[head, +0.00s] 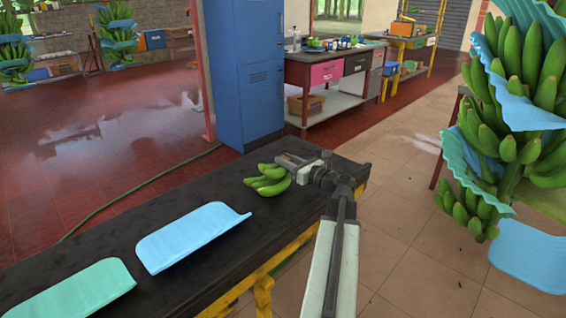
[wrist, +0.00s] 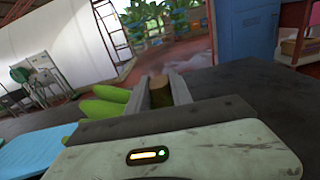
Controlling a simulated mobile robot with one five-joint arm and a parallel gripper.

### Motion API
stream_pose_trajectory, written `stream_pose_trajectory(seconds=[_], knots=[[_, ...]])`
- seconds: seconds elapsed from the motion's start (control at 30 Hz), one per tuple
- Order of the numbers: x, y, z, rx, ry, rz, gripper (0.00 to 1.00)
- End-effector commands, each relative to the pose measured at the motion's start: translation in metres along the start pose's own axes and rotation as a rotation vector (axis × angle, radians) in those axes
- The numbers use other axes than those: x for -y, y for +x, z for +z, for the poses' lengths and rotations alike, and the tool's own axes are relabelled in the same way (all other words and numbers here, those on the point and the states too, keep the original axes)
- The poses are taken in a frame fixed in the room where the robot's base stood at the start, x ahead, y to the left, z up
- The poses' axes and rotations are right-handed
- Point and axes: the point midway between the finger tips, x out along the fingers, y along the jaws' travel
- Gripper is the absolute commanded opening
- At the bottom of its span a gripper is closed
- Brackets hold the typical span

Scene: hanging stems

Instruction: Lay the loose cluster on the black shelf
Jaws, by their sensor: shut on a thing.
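The loose cluster (head: 268,180) is a small bunch of green bananas at the far right end of the black shelf (head: 120,235). My gripper (head: 288,161) is over that end of the shelf, shut on the cluster. In the wrist view, my gripper (wrist: 161,92) has its two fingers on either side of the cluster's brown crown (wrist: 160,88). The green fingers of the cluster (wrist: 106,104) stick out to the left. The cluster is at or just above the shelf surface; I cannot tell whether it touches.
A blue curved sheet (head: 192,235) and a green one (head: 75,290) lie on the shelf, left of the cluster. A large hanging stem of green bananas (head: 520,75) with blue sheets is at the right. A blue cabinet (head: 248,75) stands behind. Dark shelf between sheet and cluster is bare.

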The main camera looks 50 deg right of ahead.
Motion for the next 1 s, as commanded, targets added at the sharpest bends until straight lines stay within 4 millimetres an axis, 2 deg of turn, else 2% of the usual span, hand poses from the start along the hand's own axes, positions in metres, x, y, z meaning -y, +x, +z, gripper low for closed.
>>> stream_pose_trajectory(seconds=[0.9,0.93,1.0], knots=[[0.002,-0.001,-0.010,0.003,0.003,-0.002,0.00],[0.002,-0.001,-0.009,0.003,0.003,-0.002,0.35],[0.002,-0.001,-0.009,0.002,0.002,-0.002,0.52]])
